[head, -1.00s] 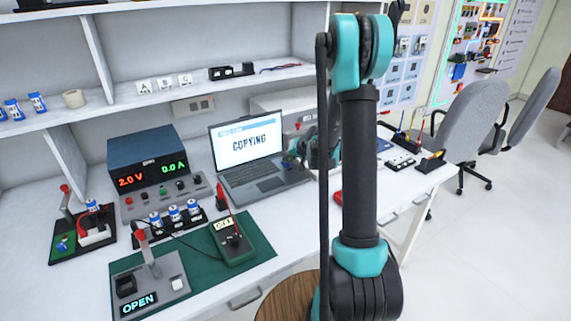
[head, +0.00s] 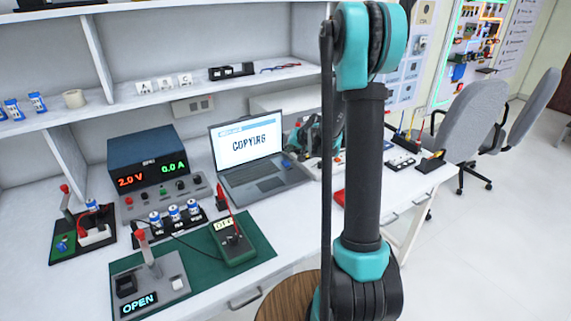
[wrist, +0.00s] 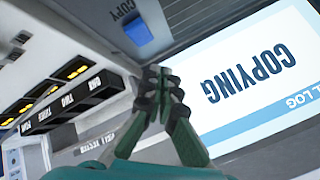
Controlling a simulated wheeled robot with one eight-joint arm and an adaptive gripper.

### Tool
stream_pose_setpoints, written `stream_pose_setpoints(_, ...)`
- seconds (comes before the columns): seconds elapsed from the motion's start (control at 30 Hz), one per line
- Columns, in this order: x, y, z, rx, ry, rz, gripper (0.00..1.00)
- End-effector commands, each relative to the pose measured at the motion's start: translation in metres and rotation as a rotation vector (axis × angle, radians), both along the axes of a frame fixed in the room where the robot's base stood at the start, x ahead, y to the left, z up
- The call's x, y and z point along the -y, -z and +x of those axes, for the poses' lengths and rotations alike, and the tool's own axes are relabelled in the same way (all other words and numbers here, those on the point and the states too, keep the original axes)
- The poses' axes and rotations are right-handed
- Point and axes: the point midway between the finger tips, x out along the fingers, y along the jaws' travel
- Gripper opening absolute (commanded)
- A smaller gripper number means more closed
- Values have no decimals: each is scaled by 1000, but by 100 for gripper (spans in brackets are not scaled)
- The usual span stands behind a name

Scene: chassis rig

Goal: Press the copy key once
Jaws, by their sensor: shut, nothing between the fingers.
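The copy key is a blue block (wrist: 137,32) at the top of the wrist view, with a COPY label beside it. In the head view the blue key (head: 287,163) shows at the right of the laptop (head: 265,187). The laptop screen (head: 250,142) reads COPYING, and it shows upside down in the wrist view (wrist: 255,75). My gripper (wrist: 158,72) is shut and empty, with its fingertips appearing apart from the key. In the head view my gripper is hard to make out beside the laptop, partly hidden by my arm.
A power supply (head: 148,160) stands left of the laptop. A multimeter (head: 232,242) and a switch reading OPEN (head: 150,280) are on the green mat (head: 262,246) in front. A shelf (head: 150,103) runs above the bench. Black labelled blocks (wrist: 75,90) show in the wrist view.

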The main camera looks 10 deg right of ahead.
Motion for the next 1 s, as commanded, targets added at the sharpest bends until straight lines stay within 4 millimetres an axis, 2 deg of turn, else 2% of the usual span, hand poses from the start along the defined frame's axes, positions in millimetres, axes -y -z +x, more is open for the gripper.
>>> stream_pose_setpoints(0.13,0,-13,0,0,0,0,0)
stream_pose_setpoints(0.3,0,-20,0,0,0,0,0)
stream_pose_setpoints(0.87,0,-21,0,0,0,0,0)
stream_pose_setpoints(1.0,-1,-22,-8,-5,-5,-11,0)
